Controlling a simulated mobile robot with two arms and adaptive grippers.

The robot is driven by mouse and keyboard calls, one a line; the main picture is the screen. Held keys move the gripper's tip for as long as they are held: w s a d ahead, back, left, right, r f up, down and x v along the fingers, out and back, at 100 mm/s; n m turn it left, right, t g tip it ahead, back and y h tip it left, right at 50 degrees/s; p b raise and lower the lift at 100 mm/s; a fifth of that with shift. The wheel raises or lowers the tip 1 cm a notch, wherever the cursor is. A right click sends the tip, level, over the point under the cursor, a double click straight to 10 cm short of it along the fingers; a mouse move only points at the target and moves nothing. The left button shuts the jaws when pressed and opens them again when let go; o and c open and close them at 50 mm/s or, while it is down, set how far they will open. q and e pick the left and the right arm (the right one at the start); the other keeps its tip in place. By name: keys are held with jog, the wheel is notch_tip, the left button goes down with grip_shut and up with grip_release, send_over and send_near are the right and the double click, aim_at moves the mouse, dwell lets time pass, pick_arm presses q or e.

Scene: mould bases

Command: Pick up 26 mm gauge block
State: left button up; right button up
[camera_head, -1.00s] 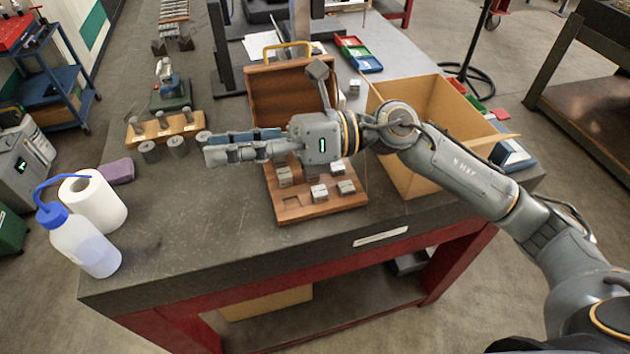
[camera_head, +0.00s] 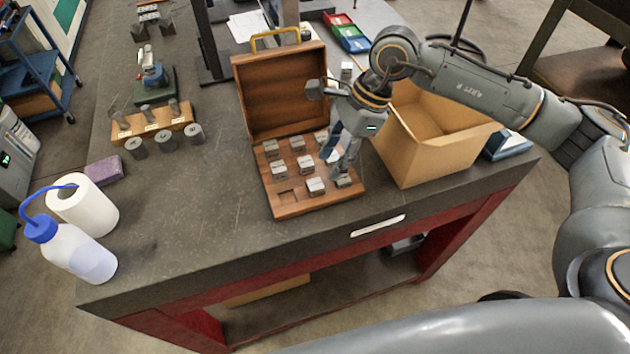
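An open wooden case (camera_head: 290,210) on the dark bench holds several small grey gauge blocks in rows. Their size marks are too small to read, so I cannot tell which is the 26 mm one. A front-row block (camera_head: 316,187) sits beside an empty recess (camera_head: 287,197). Another block (camera_head: 343,181) is at the front right corner. My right gripper (camera_head: 341,172) points down over that corner block, its fingertips at or just above it. The fingers partly hide the blocks behind. Whether they are closed on the block is unclear. My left gripper is out of view.
The case's raised lid (camera_head: 280,92) stands behind the blocks. An open cardboard box (camera_head: 432,155) is close on the right. A wooden stand (camera_head: 152,124) with metal cylinders, a paper roll (camera_head: 84,207) and a wash bottle (camera_head: 78,250) are left.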

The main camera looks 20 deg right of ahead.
aim_at(315, 184)
jog(key=shift+a+f, duration=0.3)
jog(key=shift+f, duration=0.35)
jog(key=shift+a+f+p, duration=0.15)
jog(key=shift+f+p, duration=0.05)
jog(key=shift+p, duration=0.2)
jog(key=p+x, duration=0.2)
jog(key=x, duration=0.2)
jog(key=shift+w+a, duration=0.15)
jog(key=shift+a, duration=0.1)
jog(key=shift+f, duration=0.3)
grip_shut()
